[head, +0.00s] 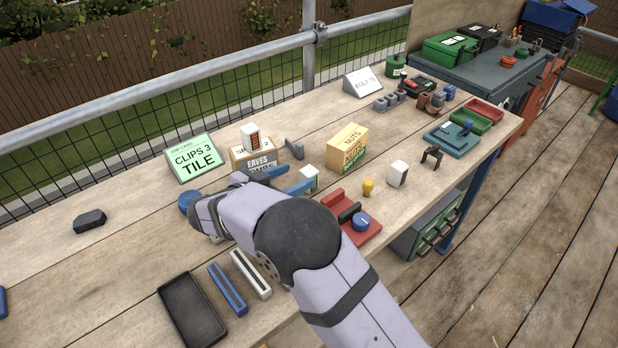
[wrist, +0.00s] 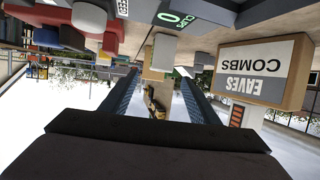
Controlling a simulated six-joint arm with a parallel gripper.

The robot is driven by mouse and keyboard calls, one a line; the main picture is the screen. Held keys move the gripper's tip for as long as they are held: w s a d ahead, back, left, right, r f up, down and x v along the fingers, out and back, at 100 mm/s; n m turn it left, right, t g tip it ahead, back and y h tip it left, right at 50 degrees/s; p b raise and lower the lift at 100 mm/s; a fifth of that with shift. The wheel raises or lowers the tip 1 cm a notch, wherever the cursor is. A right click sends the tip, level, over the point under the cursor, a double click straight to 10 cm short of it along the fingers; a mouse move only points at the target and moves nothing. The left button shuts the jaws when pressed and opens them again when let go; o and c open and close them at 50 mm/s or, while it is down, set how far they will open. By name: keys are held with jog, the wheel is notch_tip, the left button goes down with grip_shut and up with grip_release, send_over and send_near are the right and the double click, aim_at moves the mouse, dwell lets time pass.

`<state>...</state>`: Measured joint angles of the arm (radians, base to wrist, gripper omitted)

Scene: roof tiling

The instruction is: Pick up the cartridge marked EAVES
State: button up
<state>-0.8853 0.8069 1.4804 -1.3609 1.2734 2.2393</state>
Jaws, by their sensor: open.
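A tan box with a grey and white label reading EAVES COMBS (head: 259,163) stands on the bench, partly hidden by my gripper in the head view. In the wrist view the box (wrist: 262,72) appears upside down at the right, outside my fingers. A white block with red and dark marks (head: 250,137) sits on top of it; its orange stripes also show in the wrist view (wrist: 237,115). My gripper (head: 300,175) is open, its blue fingers just in front and to the right of the box. In the wrist view, nothing is gripped between the fingers (wrist: 158,75).
A green JOB CARD (head: 195,157) reads CLIPS 3 TILE. A white and green block (head: 309,176) stands near my fingertips. A NUTS box (head: 347,146), a red fixture (head: 357,220) and a white block (head: 397,173) stand to the right. A black tray (head: 192,310) lies in front.

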aim_at(307, 172)
jog(key=shift+p+x, duration=1.25)
jog(key=shift+x, duration=1.35)
jog(key=shift+f, duration=0.1)
jog(key=shift+s, duration=0.1)
jog(key=c, duration=1.2)
